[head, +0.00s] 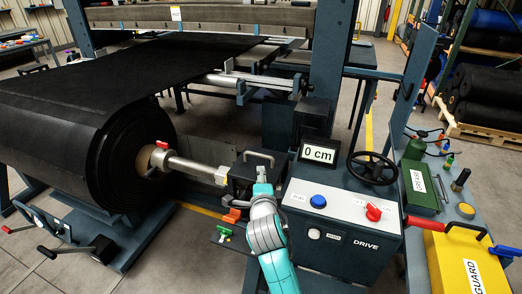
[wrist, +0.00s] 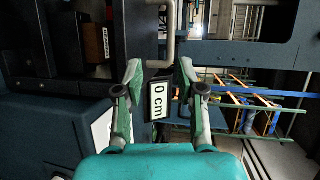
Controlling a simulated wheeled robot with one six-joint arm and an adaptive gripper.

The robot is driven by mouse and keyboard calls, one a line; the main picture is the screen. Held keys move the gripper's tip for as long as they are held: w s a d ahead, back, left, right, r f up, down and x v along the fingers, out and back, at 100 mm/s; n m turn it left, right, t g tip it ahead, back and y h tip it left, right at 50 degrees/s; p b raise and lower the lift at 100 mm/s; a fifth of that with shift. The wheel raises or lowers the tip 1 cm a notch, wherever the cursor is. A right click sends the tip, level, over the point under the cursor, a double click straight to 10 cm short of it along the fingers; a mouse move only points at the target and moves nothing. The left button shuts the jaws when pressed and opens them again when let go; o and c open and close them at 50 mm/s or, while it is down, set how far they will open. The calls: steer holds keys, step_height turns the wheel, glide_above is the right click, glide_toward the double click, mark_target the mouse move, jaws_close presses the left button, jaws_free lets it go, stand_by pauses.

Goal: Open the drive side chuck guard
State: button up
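The drive side chuck guard (head: 241,181) is a dark box around the right end of the roll's shaft, left of the drive cabinet. It appears closed. A grey bar handle (head: 260,154) stands on its top. My gripper (head: 262,178) is in front of the guard, just below the handle in the head view. In the wrist view the gripper (wrist: 160,68) has its fingers spread, with nothing held. The grey handle (wrist: 169,35) shows just beyond the fingertips, between them. I cannot tell whether a finger touches it.
The drive cabinet (head: 338,230) with blue button, red switch and handwheel (head: 373,168) stands close right of my arm. The "0 cm" display (head: 318,154) is beside the handle. The black roll (head: 95,150) and its shaft (head: 190,166) lie left. A yellow GUARD box (head: 465,262) is at far right.

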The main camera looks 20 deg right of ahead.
mark_target(259, 155)
steer(key=shift+m, duration=0.3)
steer(key=x, duration=0.4)
steer(key=r+x, duration=0.1)
steer(key=x, duration=0.3)
steer(key=r+x, duration=0.1)
steer(key=x, duration=0.3)
steer(key=shift+w+d, duration=0.1)
steer(key=shift+w, duration=0.2)
jaws_close()
